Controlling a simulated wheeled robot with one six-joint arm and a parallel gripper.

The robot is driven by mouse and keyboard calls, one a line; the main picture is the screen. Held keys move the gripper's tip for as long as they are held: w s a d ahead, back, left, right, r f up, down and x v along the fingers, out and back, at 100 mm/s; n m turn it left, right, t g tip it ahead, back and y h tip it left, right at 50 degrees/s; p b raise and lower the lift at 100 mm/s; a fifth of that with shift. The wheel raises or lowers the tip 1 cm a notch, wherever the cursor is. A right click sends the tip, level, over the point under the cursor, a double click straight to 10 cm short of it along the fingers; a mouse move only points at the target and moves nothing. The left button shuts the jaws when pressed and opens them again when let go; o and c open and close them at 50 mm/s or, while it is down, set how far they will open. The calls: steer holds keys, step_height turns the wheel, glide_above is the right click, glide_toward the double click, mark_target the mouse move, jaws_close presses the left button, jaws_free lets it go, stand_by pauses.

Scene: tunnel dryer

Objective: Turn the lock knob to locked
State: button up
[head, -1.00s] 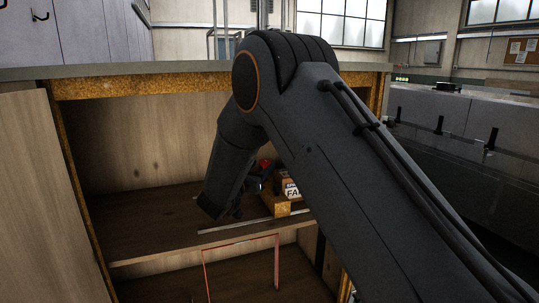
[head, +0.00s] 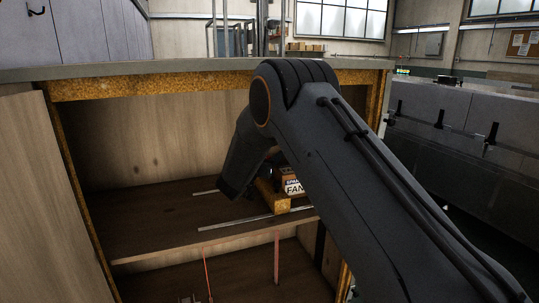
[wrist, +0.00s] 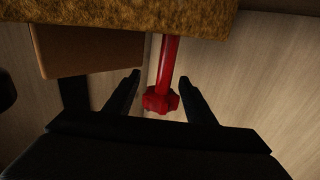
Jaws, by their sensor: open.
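A red part with a straight stem and a lobed, knob-like end (wrist: 161,99) shows in the wrist view, against pale wood. I cannot tell for sure that it is the lock knob, and no lock marking is readable. My gripper (wrist: 159,77) is open, with one dark finger on each side of the red part. A gap shows on both sides, and nothing is gripped. In the head view my arm reaches into the open wooden cabinet (head: 160,85), and its own links hide the fingertips and the red part.
A shelf (head: 150,225) with metal rails crosses the cabinet. A box marked FAN (head: 293,187) sits on a wooden block beside my wrist. Thin red uprights (head: 277,258) stand below the shelf. A brown block (wrist: 90,52) and a rough golden-brown edge (wrist: 120,18) lie close to the fingers.

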steer(key=shift+c, duration=0.3)
steer(key=c, duration=1)
steer(key=shift+o, duration=0.2)
steer(key=shift+m+g+h+b, duration=0.3)
steer(key=shift+h+b, duration=0.05)
steer(key=shift+h, duration=0.05)
steer(key=s+m+g+h+b, duration=0.1)
steer(key=m+g+h+b, duration=0.2)
steer(key=g+b, duration=0.1)
steer(key=d+m+g+h+b, duration=0.1)
steer(key=m+g+h+b, duration=0.2)
steer(key=b, duration=0.3)
steer(key=s+d+m+g+h+b, duration=0.1)
steer(key=m+g+h+b, duration=0.2)
steer(key=g+b, duration=0.1)
steer(key=shift+s+f+m+g+b, duration=0.15)
steer(key=shift+s+m+g+b, duration=0.2)
steer(key=shift+b, duration=0.8)
